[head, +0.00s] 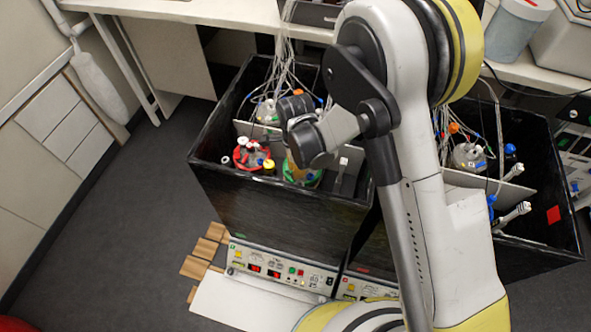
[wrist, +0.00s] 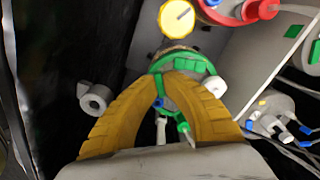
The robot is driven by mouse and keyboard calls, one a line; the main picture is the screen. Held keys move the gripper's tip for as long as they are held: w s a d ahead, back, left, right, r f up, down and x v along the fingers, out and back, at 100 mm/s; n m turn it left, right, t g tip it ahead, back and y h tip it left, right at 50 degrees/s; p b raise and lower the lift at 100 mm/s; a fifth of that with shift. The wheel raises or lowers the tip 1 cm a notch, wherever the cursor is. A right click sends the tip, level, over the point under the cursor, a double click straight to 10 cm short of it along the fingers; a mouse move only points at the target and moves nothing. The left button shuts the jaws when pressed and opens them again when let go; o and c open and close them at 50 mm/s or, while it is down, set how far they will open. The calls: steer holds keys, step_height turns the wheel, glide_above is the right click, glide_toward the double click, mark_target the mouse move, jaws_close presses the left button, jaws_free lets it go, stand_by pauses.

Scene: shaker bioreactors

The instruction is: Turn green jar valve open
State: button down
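The green jar (head: 301,176) stands in the left black bin, in the head view partly behind my wrist and gripper. In the wrist view its green lid (wrist: 186,62) shows at the centre, just beyond and between the fingers. A small green-tipped fitting (wrist: 183,128) shows in the space between the fingers. My gripper (wrist: 162,84) reaches down over the jar, its two yellow-brown fingers arched with tips close together at the green lid. I cannot tell whether the tips grip a valve or touch the lid.
A red-lidded jar (head: 250,155) stands left of the green one. A yellow cap (wrist: 177,18) lies near the fingertips. Another jar (wrist: 272,112) with blue-tipped fittings is at the right in the wrist view. The black bin wall (head: 270,205) and several tubes crowd the gripper.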

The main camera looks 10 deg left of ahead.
steer(key=shift+n, duration=0.3)
steer(key=n+b, duration=0.1)
steer(key=n, duration=0.2)
steer(key=shift+f+n+b, duration=0.1)
steer(key=shift+n+b, duration=0.2)
steer(key=shift+b, duration=0.1)
steer(key=n+b, duration=0.1)
steer(key=n, duration=0.3)
steer(key=shift+n, duration=0.3)
steer(key=n+b, duration=0.1)
steer(key=n, duration=0.3)
steer(key=n+b, duration=0.1)
steer(key=n, duration=0.4)
stand_by(0.3)
